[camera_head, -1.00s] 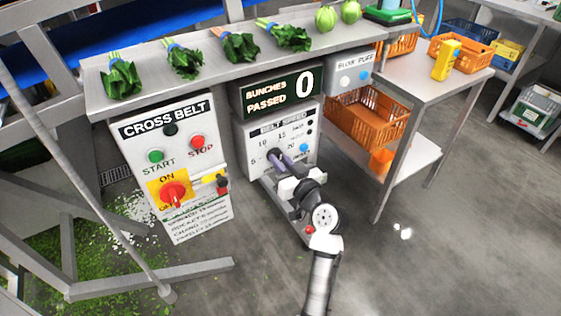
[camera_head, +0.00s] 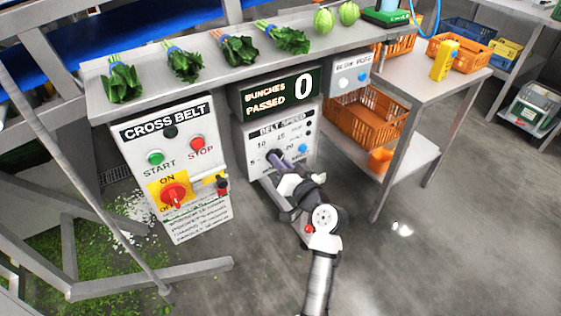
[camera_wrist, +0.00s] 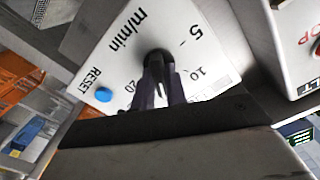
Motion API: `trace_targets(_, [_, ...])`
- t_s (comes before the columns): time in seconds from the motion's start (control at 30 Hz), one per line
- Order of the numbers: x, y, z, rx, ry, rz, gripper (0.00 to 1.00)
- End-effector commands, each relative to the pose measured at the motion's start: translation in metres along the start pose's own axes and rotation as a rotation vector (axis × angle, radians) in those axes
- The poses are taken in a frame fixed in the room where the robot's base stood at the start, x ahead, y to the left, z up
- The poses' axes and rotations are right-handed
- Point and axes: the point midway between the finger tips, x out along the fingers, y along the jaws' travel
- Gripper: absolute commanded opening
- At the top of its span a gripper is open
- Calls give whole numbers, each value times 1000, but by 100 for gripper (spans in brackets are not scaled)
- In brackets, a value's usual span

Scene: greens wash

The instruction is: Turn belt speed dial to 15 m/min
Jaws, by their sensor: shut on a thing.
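The belt speed panel (camera_head: 262,142) is a white box with printed marks for 5, 10, 15 and 20, under the bunches counter. Its dark dial (camera_wrist: 157,58) shows in the wrist view, at the middle of the scale. My gripper (camera_wrist: 163,80) is shut on the dial, its fingers covering most of it. In the head view my gripper (camera_head: 279,160) reaches the panel from the lower right. The 5, 10 and 20 marks show in the wrist view; the 15 is hidden behind the fingers. The dial's pointer direction cannot be told.
A blue reset button (camera_wrist: 103,95) is close beside the dial. The cross belt box (camera_head: 199,185) with its red switch stands to the left. A steel table (camera_head: 415,85) and orange crates (camera_head: 370,118) are on the right. Open floor lies in front.

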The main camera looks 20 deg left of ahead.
Motion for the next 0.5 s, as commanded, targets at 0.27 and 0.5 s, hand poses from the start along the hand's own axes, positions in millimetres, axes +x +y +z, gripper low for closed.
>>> trace_targets(0.27, [0,0,0,0,0,1,21])
trace_targets(0.5, [0,0,0,-1,0,0,35])
